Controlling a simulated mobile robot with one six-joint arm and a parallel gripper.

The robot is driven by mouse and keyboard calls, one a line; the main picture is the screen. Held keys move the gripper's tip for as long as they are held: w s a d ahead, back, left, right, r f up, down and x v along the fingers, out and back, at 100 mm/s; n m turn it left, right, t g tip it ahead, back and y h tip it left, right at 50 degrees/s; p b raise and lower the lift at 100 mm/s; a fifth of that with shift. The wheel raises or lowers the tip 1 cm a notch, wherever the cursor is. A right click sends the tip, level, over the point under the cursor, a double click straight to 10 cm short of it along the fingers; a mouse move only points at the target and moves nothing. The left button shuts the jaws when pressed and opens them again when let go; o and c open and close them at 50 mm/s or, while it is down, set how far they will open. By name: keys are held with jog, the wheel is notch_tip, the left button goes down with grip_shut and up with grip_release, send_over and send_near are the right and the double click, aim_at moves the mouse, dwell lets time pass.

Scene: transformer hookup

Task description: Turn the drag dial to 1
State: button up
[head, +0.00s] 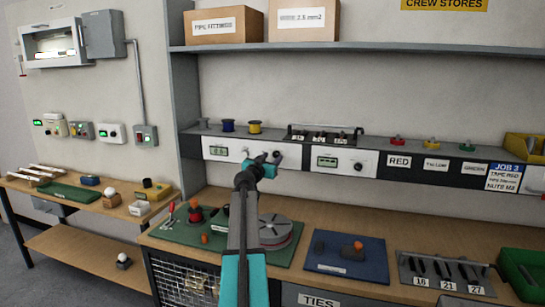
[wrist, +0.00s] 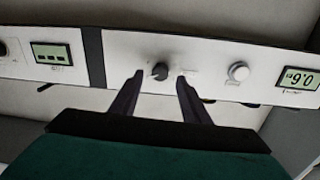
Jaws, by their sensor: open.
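A small dark dial (wrist: 160,71) sits on the white panel face (wrist: 208,50) under the shelf. In the wrist view, which is upside down, it lies between my two open fingertips, with a gap on both sides. I cannot read its label or tell its setting. My gripper (wrist: 157,76) is open and empty, pointing at the panel. In the head view my gripper (head: 268,158) is at the right end of the left panel section and partly covers the dial. A pale round knob (wrist: 238,71) is beside the dial. A lit display (wrist: 299,80) is beyond that knob.
A second panel section has its own display (head: 328,162) and dark knob (head: 357,167). Spools (head: 228,126) stand on the ledge above. The workbench below holds a green board with a grey disc (head: 275,232) and a blue board (head: 345,258).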

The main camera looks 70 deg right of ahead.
aim_at(276, 154)
jog(key=shift+d, duration=1.2)
jog(key=c, duration=1)
jog(key=shift+a, duration=0.25)
jog(key=shift+c, duration=0.3)
jog(key=shift+d, duration=0.15)
